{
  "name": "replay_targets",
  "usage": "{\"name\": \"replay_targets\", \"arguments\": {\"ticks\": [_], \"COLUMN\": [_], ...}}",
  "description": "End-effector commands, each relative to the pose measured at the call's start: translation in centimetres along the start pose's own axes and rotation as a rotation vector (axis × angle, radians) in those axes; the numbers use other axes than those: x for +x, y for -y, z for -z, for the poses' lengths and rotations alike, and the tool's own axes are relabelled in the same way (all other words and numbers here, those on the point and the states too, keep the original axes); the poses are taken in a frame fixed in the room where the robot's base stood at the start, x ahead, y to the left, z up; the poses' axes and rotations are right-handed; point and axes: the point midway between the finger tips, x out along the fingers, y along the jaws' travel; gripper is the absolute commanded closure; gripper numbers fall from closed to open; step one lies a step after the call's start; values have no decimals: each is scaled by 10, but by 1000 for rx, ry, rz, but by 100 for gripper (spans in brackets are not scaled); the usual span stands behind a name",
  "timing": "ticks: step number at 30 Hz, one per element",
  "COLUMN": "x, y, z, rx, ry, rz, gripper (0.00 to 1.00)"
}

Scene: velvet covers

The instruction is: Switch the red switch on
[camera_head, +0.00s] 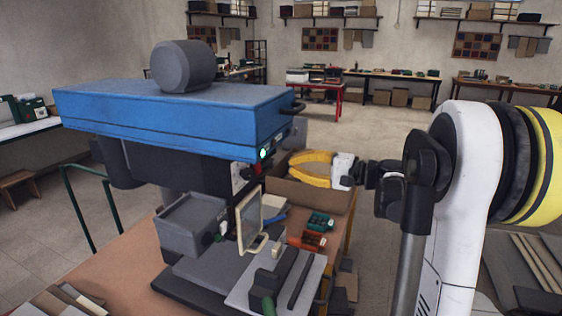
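The drill press has a large blue head (170,112). A small red part that looks like the red switch (247,171) is on the dark housing below the head's right end. It is tiny and partly in shadow, so its position is unclear. A green-lit button (264,154) glows just above it. My gripper (290,166) has two yellow fingers on a white base and points left at the switch side of the machine. A gap shows between the fingers, which look open and empty. It seems apart from the switch.
A clear guard (249,219) and a grey box (190,224) stand below the head. Green and orange bins (306,240) lie on the brown workbench (118,262). Open floor lies behind.

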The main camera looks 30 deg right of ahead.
Motion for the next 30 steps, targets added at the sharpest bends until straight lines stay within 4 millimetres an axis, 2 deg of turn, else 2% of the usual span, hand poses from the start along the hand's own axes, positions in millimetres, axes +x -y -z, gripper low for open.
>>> {"name": "replay_targets", "arguments": {"ticks": [1,4,10,30], "x": [-12,-29,-49,-48], "y": [3,3,3,2], "z": [1,0,0,-4], "rx": [0,0,0,-2], "ry": [-3,-3,0,4], "rz": [0,0,0,-12], "gripper": [100,100,100,100]}}
